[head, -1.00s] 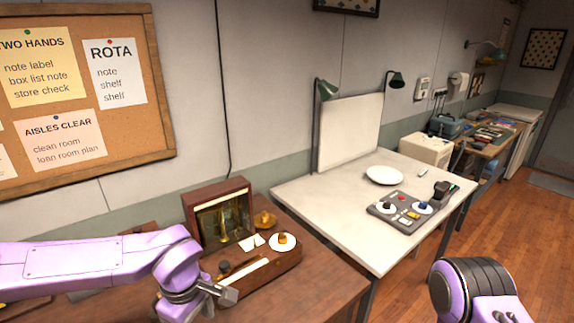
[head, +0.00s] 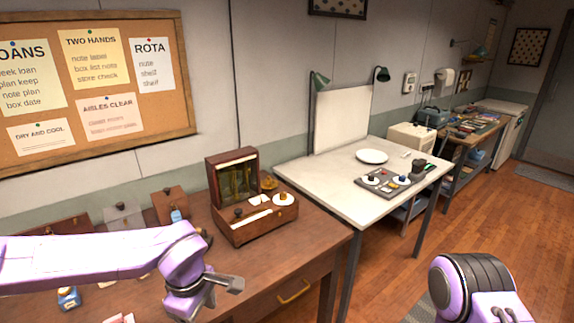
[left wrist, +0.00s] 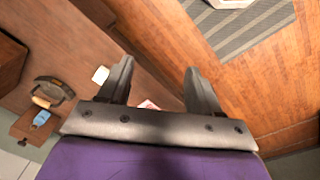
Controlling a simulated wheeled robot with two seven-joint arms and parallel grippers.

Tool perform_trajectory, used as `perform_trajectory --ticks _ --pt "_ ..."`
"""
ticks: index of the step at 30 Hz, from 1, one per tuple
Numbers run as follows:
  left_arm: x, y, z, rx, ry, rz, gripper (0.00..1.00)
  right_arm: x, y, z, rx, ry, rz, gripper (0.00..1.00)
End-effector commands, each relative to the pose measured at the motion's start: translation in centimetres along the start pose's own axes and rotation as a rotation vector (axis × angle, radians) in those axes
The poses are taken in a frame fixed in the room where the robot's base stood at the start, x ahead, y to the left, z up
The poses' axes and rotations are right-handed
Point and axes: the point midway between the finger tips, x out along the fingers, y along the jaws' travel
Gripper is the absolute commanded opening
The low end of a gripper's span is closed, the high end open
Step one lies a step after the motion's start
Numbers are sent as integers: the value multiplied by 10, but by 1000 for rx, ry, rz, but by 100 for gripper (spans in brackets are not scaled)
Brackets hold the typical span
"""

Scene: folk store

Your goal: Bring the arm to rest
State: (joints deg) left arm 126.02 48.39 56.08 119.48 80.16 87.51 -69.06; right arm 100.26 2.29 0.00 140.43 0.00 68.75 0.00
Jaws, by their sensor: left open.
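My left arm comes in from the left in the head view. Its gripper (head: 222,292) hangs over the front part of the brown wooden table (head: 270,262), left of the open wooden box. In the left wrist view the two dark fingers of the left gripper (left wrist: 160,85) are spread apart with nothing between them. Below them are the table edge and the wood floor. At the lower right of the head view is a purple and black part of my right arm; no right gripper fingers show.
An open wooden box (head: 258,222) stands on the brown table. Small boxes and bottles, including a blue one (head: 68,298), lie further left. A white table (head: 325,185) with a plate (head: 372,156) and a grey tray stands beyond. Open floor (head: 385,265) lies right.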

Motion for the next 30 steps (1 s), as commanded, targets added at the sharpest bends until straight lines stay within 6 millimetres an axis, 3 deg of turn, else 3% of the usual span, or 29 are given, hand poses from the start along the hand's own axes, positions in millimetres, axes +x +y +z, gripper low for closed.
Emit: perform_trajectory --ticks 5,8,13,17,20,24,27,30 --pt "8 11 -14 -120 71 99 64 1 -1 -1 1 2 -1 43" --pt "28 15 -23 -168 149 166 64 2 -1 0 1 2 -1 43" --pt "91 8 -31 -170 283 260 64 15 -2 6 0 1 -1 43" --pt "155 -14 -32 -95 359 311 64 31 -3 12 0 1 -1 43" --pt "216 -48 -30 23 393 330 64 48 -5 20 0 1 0 43" --pt "299 -119 -29 256 387 290 64 76 -7 31 0 1 -1 43" --pt "343 -175 -34 443 368 214 64 95 -9 39 0 1 -1 43" --pt "371 -222 -47 610 369 120 64 111 -10 45 0 1 -1 43"
